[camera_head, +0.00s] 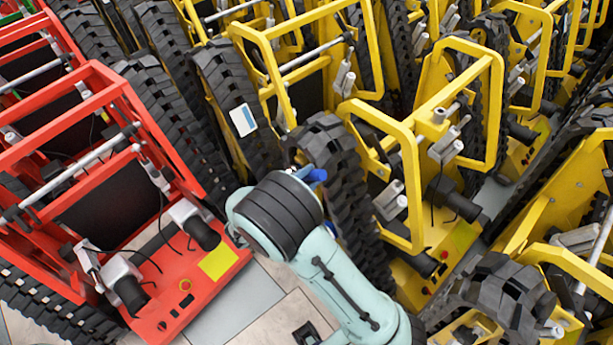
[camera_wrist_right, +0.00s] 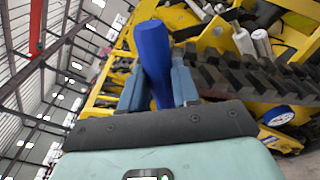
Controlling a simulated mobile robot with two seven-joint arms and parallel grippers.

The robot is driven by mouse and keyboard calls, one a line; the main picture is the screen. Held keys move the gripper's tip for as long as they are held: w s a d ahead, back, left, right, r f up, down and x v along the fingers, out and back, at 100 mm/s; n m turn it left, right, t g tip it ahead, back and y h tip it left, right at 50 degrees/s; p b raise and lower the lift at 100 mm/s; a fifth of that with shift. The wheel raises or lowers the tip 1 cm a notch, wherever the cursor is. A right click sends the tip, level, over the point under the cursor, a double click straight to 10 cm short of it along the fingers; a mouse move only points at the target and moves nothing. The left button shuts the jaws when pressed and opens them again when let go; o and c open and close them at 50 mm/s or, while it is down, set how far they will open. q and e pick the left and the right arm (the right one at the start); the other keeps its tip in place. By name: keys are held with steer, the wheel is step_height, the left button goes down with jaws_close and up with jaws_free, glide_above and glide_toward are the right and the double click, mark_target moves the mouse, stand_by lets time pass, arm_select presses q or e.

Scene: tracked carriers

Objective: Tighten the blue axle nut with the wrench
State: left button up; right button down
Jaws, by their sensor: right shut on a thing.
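My right gripper (camera_wrist_right: 158,88) is shut on a blue handle, which looks like the wrench (camera_wrist_right: 153,55), and the handle sticks up past the fingers in the right wrist view. In the head view a small blue piece of the wrench (camera_head: 315,175) shows beside my right gripper (camera_head: 302,172), close to a black track; the fingers are mostly hidden behind my arm. A round blue part, perhaps the axle nut (camera_wrist_right: 278,115), sits low on a yellow carrier at the right of the wrist view. It is apart from the wrench. My left gripper is not in view.
A red tracked carrier (camera_head: 165,290) stands at left. Yellow tracked carriers (camera_head: 415,150) crowd the middle and right, with black rubber tracks (camera_head: 335,165) close to my right arm. A narrow strip of tiled floor (camera_head: 285,320) is free below.

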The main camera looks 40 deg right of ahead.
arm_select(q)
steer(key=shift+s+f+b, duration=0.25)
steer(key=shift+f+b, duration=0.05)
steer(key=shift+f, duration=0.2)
arm_select(e)
steer(key=shift+s+f+m, duration=0.2)
steer(key=shift+s+m, duration=0.05)
steer(key=shift+m, duration=0.05)
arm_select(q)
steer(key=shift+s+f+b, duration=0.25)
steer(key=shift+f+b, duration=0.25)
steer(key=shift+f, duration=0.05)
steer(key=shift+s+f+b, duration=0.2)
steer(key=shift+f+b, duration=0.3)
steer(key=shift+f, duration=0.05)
arm_select(e)
steer(key=shift+s+d+f+m, duration=0.1)
steer(key=shift+s+f+m, duration=0.4)
steer(key=shift+f, duration=0.1)
arm_select(q)
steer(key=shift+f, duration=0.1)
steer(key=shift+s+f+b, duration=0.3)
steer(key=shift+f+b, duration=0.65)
steer(key=shift+b, duration=0.1)
arm_select(e)
steer(key=shift+s+f+m, duration=0.45)
steer(key=shift+f+m, duration=0.15)
steer(key=shift+f, duration=0.05)
